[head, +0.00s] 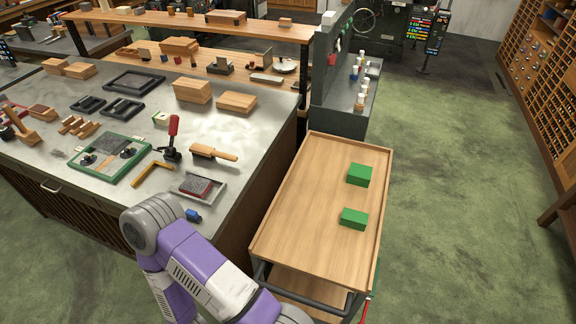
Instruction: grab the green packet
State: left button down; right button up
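Two green packets lie on the wooden top of a cart (305,215). The farther green packet (359,174) is near the right side of the top. The nearer green packet (354,219) lies just in front of it, with a gap between them. Both are box-shaped, and nothing touches them. A purple and white arm of mine comes up from the bottom, left of the cart. No gripper shows on it, and neither gripper is in view.
A large workbench (235,117) left of the cart holds a brush (214,153), trays, wooden blocks and a red-handled tool (173,138). A dark cabinet (340,118) stands behind the cart. The green floor right of the cart is clear. The cart top has a raised rim.

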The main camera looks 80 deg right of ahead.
aim_at(358, 175)
jog(key=u, duration=0.8)
jog(key=k, duration=2.85)
jog(key=z, duration=1.05)
